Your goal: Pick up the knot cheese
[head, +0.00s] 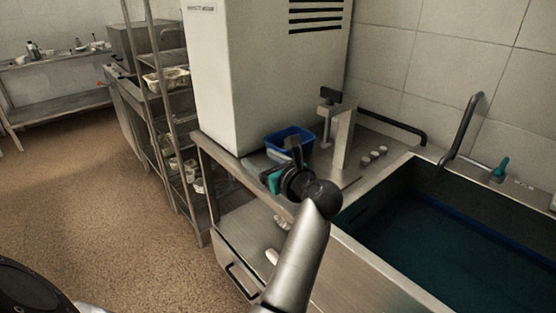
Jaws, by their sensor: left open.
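My left gripper (280,166) is open at the edge of the steel counter, in front of a blue basket (303,134). Its arm comes up from the bottom middle and hides part of the counter. The basket's contents are mostly hidden, and I cannot tell whether it holds anything. A small pale piece (282,222) lies on the lower shelf beside my arm, and another pale piece (271,257) lies nearer. Both are too small to name as the knot cheese. My right gripper is not in view.
A tall white machine (270,75) stands behind the basket. A steel rack (165,110) with trays stands left. The brown floor at left is clear.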

